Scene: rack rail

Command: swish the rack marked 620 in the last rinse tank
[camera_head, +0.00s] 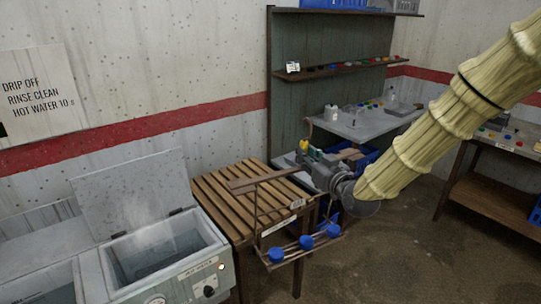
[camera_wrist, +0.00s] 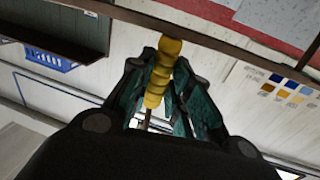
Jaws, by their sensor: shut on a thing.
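My gripper (camera_head: 312,158) is shut on the yellow ribbed grip of a rack, and this grip (camera_wrist: 162,72) sits between the fingers in the wrist view. The rack (camera_head: 262,183) is a thin brown frame with several blue round pieces (camera_head: 305,242) along its lower bar. It hangs in front of the slatted table's right side. A small pale tag (camera_head: 297,204) shows by it, too small to read. At the lower left, a grey tank (camera_head: 218,243) stands with its lid (camera_head: 135,190) raised and steam above it. Another open tank (camera_head: 40,286) is left of it, cut off by the frame.
Behind are a grey workbench (camera_head: 365,122) and a shelf (camera_head: 340,68) with small coloured items. A wall sign (camera_head: 38,92) reads drip off, rinse clean, hot water 10 s.

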